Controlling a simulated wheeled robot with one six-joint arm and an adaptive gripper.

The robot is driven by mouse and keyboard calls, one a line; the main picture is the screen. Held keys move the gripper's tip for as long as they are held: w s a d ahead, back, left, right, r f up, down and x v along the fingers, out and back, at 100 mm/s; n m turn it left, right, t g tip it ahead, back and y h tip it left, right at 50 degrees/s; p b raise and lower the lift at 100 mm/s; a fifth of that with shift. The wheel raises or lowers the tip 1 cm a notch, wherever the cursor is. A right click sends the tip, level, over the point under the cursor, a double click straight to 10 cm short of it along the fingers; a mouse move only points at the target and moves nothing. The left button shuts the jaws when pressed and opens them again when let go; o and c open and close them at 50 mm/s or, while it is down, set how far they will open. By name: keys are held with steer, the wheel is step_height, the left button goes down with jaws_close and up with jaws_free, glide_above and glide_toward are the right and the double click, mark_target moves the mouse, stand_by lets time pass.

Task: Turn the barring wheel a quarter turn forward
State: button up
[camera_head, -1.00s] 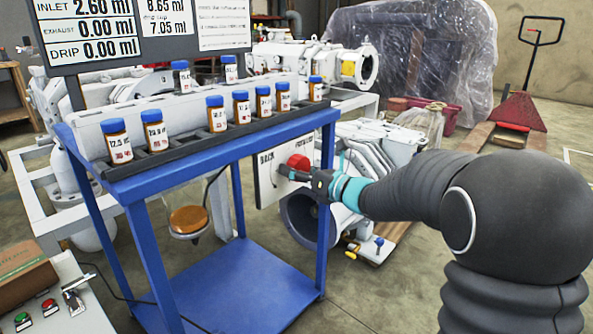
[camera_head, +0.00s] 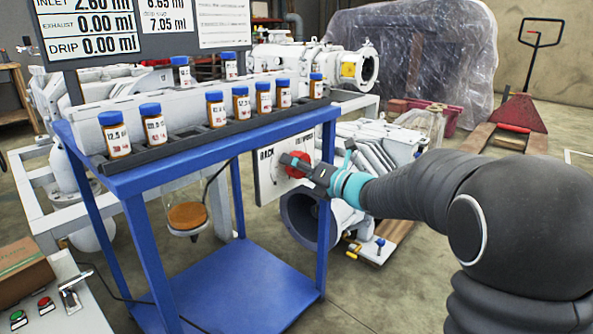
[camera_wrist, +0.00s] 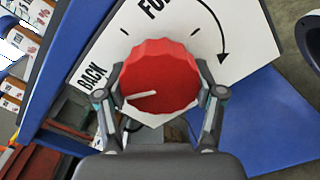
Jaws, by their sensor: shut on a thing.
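The barring wheel is a red ribbed knob (camera_wrist: 160,75) with a white pointer line. It sits on a white plate (camera_wrist: 255,30) marked BACK and FORWARD with a curved arrow. In the wrist view the pointer line lies at the knob's lower left, on the BACK side. My gripper (camera_wrist: 161,95) has one finger on each side of the knob and is shut on it. In the head view my gripper (camera_head: 308,170) reaches the red knob (camera_head: 296,163) from the right and hides part of it and of the plate.
A blue cart (camera_head: 240,280) stands in front, its top rack carrying several blue-capped bottles (camera_head: 216,108). A cart leg stands close beside my gripper. A glass vessel with brown liquid (camera_head: 187,216) hangs below. A control panel (camera_head: 60,310) is at lower left.

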steer(key=m+p, duration=0.1)
steer(key=m, duration=0.5)
steer(key=shift+r, duration=0.2)
steer(key=m+p, duration=0.2)
steer(key=m, duration=0.4)
steer(key=shift+r, duration=0.1)
stand_by(0.4)
steer(key=o, duration=1.1)
steer(key=shift+o, duration=0.2)
steer(key=shift+s, duration=0.1)
steer(key=v, duration=1.1)
steer(key=shift+s+d, duration=0.3)
